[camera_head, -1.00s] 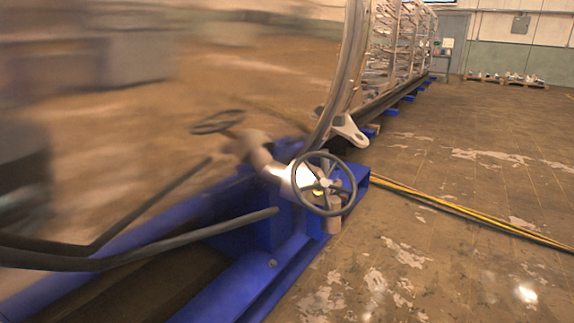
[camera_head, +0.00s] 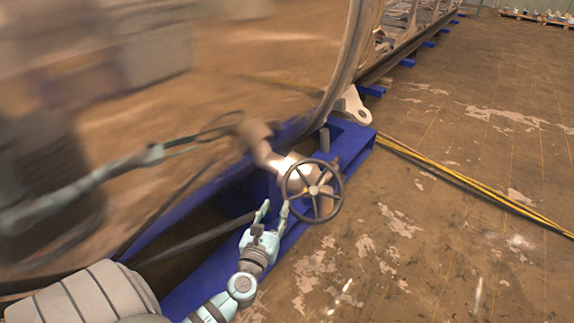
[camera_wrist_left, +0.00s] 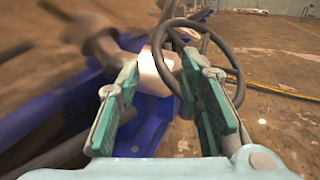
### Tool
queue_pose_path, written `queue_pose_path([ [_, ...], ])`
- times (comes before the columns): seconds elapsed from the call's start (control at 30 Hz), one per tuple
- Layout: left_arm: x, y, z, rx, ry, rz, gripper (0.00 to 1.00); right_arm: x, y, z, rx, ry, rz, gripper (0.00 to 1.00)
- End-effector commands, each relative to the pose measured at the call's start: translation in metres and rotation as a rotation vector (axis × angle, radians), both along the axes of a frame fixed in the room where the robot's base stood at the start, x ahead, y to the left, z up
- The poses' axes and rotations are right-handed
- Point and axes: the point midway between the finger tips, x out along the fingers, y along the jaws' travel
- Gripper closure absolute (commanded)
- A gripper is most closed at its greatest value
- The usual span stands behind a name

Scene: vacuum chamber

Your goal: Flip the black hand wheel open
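The black hand wheel (camera_head: 313,190) has a round rim and spokes. It stands tilted on a pale metal valve body at the chamber's lower edge. It also shows in the left wrist view (camera_wrist_left: 228,52), ahead and slightly right. My left gripper (camera_head: 274,208) is open just left of the wheel's lower left rim. In the left wrist view its two teal-padded fingers (camera_wrist_left: 160,95) are apart; the right finger overlaps the lower part of the wheel in the picture. Whether it touches the rim I cannot tell. My right gripper is not in view.
The shiny chamber wall (camera_head: 240,60) fills the left and mirrors the wheel and an arm. A blue support frame (camera_head: 205,285) lies below. Yellow and black cables (camera_head: 460,180) cross the floor.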

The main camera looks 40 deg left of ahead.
Motion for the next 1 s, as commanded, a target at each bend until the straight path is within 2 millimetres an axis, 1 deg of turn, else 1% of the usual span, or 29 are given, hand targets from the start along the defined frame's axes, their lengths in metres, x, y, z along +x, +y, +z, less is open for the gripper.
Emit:
queue_pose_path([
  [0.03, 0.008, 0.004, -0.003, 0.000, -0.002, 0.002, 0.66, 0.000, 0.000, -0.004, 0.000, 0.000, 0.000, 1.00],
  [0.3, 0.066, 0.029, -0.005, -0.005, -0.003, 0.004, 0.66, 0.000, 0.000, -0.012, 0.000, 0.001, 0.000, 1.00],
  [0.5, 0.102, 0.044, -0.006, -0.007, -0.003, 0.005, 0.66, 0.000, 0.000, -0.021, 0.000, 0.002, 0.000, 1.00],
  [0.6, 0.113, 0.049, -0.006, -0.009, -0.003, 0.005, 0.66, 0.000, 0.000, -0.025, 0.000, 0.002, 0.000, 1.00],
  [0.7, 0.120, 0.052, -0.005, -0.010, -0.003, 0.005, 0.66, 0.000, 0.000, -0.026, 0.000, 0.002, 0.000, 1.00],
  [0.97, 0.121, 0.053, -0.005, -0.010, -0.002, 0.005, 0.66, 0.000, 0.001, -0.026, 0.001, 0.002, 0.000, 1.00],
  [1.0, 0.121, 0.053, -0.005, -0.010, -0.002, 0.005, 0.69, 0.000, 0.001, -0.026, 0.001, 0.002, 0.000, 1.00],
])
